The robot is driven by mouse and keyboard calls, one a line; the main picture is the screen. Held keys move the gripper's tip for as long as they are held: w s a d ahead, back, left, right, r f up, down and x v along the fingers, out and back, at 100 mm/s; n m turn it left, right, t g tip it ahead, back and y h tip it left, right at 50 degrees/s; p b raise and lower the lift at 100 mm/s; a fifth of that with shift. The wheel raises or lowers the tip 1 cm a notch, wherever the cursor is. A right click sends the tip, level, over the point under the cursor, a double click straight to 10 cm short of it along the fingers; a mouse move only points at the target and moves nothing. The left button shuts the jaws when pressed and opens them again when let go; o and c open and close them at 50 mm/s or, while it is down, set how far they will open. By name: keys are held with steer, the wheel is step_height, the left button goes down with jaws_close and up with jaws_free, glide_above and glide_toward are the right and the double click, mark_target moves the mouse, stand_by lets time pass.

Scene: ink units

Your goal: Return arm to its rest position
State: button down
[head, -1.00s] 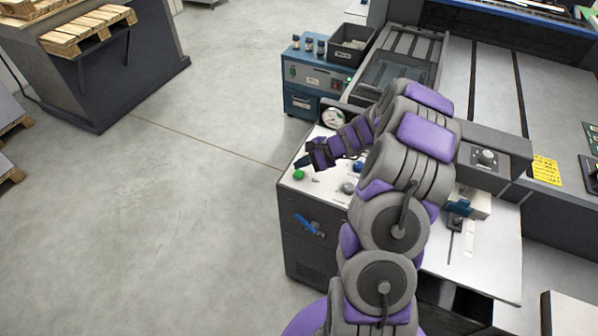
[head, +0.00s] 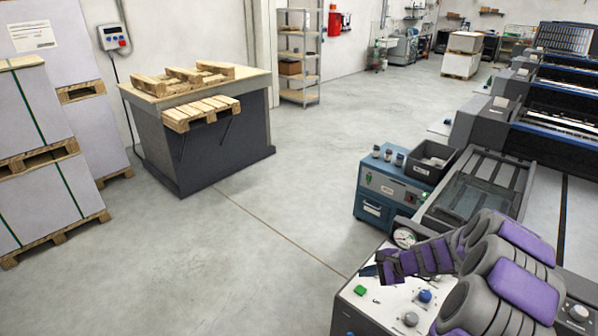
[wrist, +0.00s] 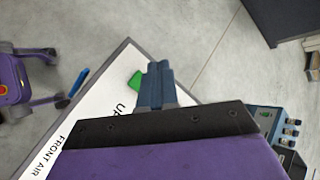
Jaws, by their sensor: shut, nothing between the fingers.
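My purple and grey arm reaches in from the lower right in the head view. My gripper (head: 370,270) is just over the left edge of a white control panel (head: 390,319). In the wrist view its blue-grey fingers (wrist: 157,84) are together, with nothing between them. A green button (wrist: 135,80) shows beside the fingers; the head view shows it too (head: 360,290), just below the gripper. The gripper's height above the panel is hard to tell.
A blue box (head: 388,190), a black bin (head: 432,160) and a round gauge (head: 404,237) stand beyond the panel. Printing machines line the right. A bench with pallets (head: 200,140) and wrapped stacks (head: 40,140) stand left. Open grey floor (head: 250,240) lies between.

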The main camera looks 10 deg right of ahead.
steer(key=s+a+r+n+g, duration=0.3)
steer(key=s+a+r+n, duration=0.3)
steer(key=a, duration=0.3)
steer(key=s+a+r+n+g, duration=0.2)
steer(key=s+a+r+n, duration=0.1)
steer(key=s+a+r, duration=0.5)
steer(key=s+r+n+g+h, duration=0.1)
steer(key=s+r+n+h, duration=0.1)
steer(key=s, duration=1)
steer(key=s+r+n+g+h, duration=0.1)
steer(key=s+n+h, duration=0.4)
steer(key=s, duration=0.8)
steer(key=shift+r+n+g+b, duration=0.4)
steer(key=shift+r+n, duration=0.05)
steer(key=shift+n, duration=0.05)
